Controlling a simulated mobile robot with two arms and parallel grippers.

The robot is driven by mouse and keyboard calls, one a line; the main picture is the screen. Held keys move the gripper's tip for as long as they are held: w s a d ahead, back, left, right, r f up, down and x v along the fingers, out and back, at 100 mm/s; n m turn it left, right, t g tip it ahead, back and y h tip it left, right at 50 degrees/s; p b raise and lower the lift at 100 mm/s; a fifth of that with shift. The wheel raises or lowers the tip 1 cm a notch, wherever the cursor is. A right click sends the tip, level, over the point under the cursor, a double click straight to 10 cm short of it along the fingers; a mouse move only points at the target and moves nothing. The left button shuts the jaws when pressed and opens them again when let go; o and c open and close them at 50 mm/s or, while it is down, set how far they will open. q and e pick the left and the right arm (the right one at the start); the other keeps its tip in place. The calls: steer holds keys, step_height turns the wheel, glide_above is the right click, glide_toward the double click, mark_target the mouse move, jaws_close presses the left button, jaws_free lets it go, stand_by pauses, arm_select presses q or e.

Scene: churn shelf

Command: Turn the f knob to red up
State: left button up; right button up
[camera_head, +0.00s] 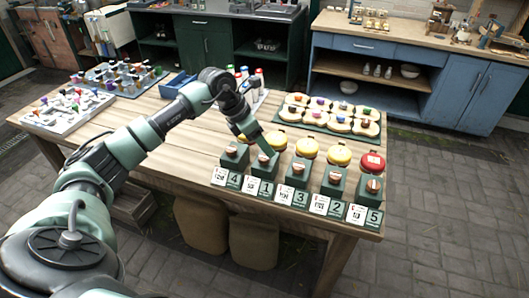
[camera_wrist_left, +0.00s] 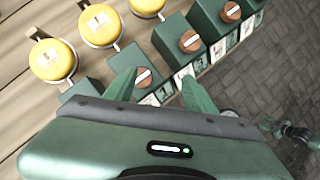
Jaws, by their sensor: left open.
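A row of dark green boxes, each with a round copper-brown knob, stands along the table's front edge, with cards numbered 4, 1, 3, 2, 5. Small print on the white cards is too small to read, so I cannot tell which is the f knob. My left gripper (camera_head: 262,147) is open just above the knob of box 1 (camera_head: 264,158). In the left wrist view the fingers (camera_wrist_left: 158,76) are spread either side of that knob (camera_wrist_left: 144,78), which has a white mark; contact cannot be told.
Yellow round lids (camera_head: 308,148) and one red lid (camera_head: 373,162) sit behind the boxes. The knobs of box 3 (camera_wrist_left: 190,41) and box 4 (camera_head: 231,151) are close on either side. A tray of pale pieces (camera_head: 330,113) lies farther back. The table's middle is clear.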

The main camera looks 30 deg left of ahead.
mark_target(264, 156)
arm_select(q)
steer(key=shift+y, duration=0.6)
steer(key=f, duration=0.1)
steer(key=w+a+f+p, duration=0.1)
steer(key=f, duration=0.1)
steer(key=f+p, duration=0.1)
steer(key=f, duration=0.1)
steer(key=shift+w+a+f, duration=0.1)
steer(key=shift+w+a, duration=0.1)
steer(key=shift+a, duration=0.15)
steer(key=shift+p+x, duration=0.3)
steer(key=shift+x, duration=0.45)
jaws_close()
